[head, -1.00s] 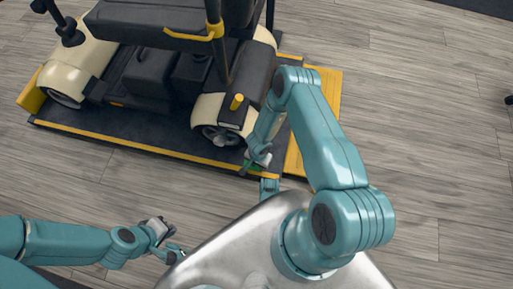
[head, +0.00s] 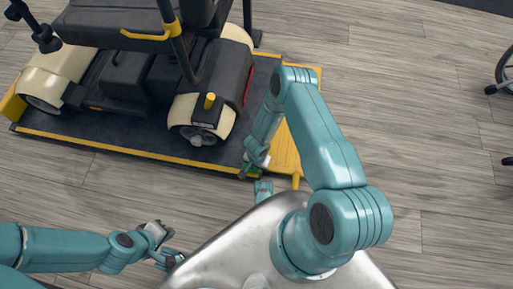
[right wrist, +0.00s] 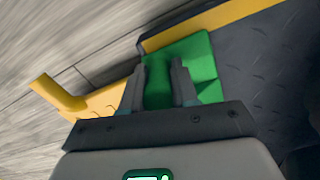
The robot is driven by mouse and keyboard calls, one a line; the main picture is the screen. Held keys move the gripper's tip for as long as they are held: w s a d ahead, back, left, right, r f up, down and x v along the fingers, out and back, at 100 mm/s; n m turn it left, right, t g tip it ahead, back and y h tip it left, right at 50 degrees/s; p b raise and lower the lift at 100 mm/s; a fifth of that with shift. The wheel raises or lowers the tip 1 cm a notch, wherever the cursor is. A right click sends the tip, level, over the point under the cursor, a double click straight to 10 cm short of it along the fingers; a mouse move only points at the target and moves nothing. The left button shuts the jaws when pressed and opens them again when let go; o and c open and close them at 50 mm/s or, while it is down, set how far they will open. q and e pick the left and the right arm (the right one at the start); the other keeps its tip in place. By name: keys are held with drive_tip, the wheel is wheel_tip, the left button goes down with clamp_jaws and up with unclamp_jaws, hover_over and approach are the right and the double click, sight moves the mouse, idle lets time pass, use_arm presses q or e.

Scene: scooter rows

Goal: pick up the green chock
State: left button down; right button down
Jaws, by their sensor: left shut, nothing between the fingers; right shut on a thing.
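The green chock (right wrist: 202,58) is a block with a stepped or sloped shape in the right wrist view. My right gripper (right wrist: 158,82) is shut on it, one finger on each side. In the head view the right gripper (head: 256,160) is at the platform's front right corner, and only a sliver of green shows beside it. I cannot tell whether the chock touches the platform. My left gripper (head: 168,250) is shut and empty, low over the floor at the left, well apart from the chock.
A dark platform (head: 110,132) with yellow edges carries a mobility scooter (head: 150,75) with cream fenders. A yellow ramp piece (head: 285,150) adjoins its right side. Part of a wheel (head: 507,70) shows at the right edge. Wooden floor (head: 410,110) is clear between.

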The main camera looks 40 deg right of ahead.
use_arm(q)
drive_tip(key=shift+s+d, duration=0.35)
use_arm(e)
drive_tip(key=shift+s+d, duration=0.3)
drive_tip(key=shift+s, duration=0.1)
drive_tip(key=c, duration=0.8)
unclamp_jaws()
use_arm(q)
drive_tip(key=shift+w, duration=0.1)
use_arm(e)
drive_tip(key=shift+r, duration=0.3)
use_arm(q)
wheel_tip(320, 180, up, 7)
drive_tip(key=s+d+p, duration=0.1)
drive_tip(key=s+p, duration=0.1)
drive_tip(key=p, duration=0.5)
drive_tip(key=shift+m+g, duration=0.3)
use_arm(e)
wheel_tip(320, 180, up, 16)
drive_tip(key=shift+f, duration=0.1)
use_arm(q)
drive_tip(key=shift+d+f, duration=0.1)
